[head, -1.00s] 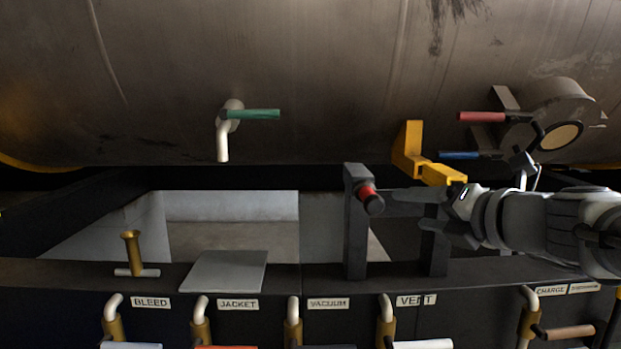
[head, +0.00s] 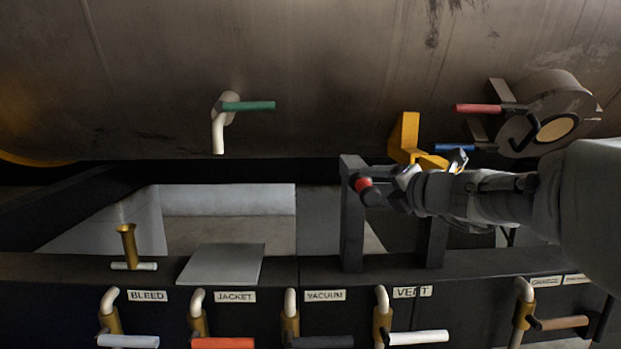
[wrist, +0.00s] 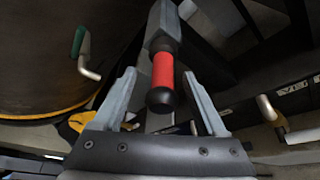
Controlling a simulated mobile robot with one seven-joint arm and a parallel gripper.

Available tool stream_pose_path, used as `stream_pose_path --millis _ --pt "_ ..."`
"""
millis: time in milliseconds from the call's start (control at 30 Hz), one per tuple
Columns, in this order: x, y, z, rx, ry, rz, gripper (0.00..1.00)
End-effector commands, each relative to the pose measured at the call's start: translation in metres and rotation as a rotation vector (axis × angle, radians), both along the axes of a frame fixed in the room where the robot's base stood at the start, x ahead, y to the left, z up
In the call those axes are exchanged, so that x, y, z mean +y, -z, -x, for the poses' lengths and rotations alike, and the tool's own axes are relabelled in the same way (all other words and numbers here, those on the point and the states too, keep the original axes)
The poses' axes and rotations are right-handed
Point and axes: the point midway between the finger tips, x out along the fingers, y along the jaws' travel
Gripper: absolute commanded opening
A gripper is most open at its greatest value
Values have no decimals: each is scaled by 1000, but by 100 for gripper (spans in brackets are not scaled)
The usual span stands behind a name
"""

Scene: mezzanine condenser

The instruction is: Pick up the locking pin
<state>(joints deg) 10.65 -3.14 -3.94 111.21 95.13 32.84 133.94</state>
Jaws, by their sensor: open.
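The locking pin (head: 364,184) appears to be the red-banded piece with a black knob at the dark upright bracket (head: 352,225). In the wrist view the pin (wrist: 163,75) shows a red sleeve and a rounded black end pointing toward me. My gripper (head: 392,182) is at the right of the knob in the head view. In the wrist view my gripper (wrist: 160,75) is open, with one finger on each side of the pin and visible gaps to the red sleeve. The pin's far end is hidden in the bracket.
A yellow bracket (head: 405,140) sits just behind my gripper under the tank (head: 300,70). A round port (head: 545,115) with red and blue levers is at the upper right. Labelled valves line the front panel. A brass fitting (head: 128,242) and a flat grey plate (head: 222,264) are on the left ledge.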

Motion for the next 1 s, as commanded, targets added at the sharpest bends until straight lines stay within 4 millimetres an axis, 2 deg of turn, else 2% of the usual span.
stream_pose_path --millis 400,700,767,1000 --pt "12 14 -44 1 0 0 74" --pt "13 14 -48 -1 1 0 74" --pt "13 14 -48 -1 1 0 65" --pt "13 14 -48 0 0 0 22"
